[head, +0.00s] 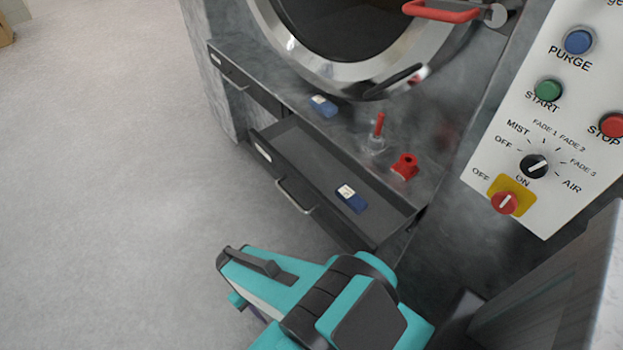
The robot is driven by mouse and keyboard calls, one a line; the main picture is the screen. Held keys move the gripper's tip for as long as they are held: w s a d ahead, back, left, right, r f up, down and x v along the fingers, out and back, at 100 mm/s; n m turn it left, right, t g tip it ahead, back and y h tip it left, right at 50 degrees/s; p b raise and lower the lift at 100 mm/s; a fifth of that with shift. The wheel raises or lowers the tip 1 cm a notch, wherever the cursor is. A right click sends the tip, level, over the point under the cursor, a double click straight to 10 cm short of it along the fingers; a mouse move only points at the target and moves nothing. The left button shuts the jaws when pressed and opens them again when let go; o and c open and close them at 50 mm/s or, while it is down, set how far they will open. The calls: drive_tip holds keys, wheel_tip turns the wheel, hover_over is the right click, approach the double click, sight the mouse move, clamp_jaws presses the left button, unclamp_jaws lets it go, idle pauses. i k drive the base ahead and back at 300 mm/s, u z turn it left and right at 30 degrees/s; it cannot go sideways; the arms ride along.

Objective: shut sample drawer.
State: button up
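A dark grey drawer (305,160) stands pulled out from the front of the grey machine, below its round door. Its front panel has a small white label, too small to read, and a metal bar handle (295,196). A blue block with a white label (351,199) lies inside the drawer, toward its right end. My teal and black arm crosses the bottom of the view, in front of and below the drawer's right end.
A second drawer (243,78) at the upper left looks shut. On the ledge are a blue block (323,106), a red-handled item (378,126) and a red part (405,166). A control panel (560,110) stands at right. The floor (130,190) at left is clear.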

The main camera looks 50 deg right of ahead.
sight(310, 164)
drive_tip(key=z, duration=1.05)
drive_tip(key=k, duration=0.95)
drive_tip(key=i, duration=0.8)
drive_tip(key=z, duration=0.05)
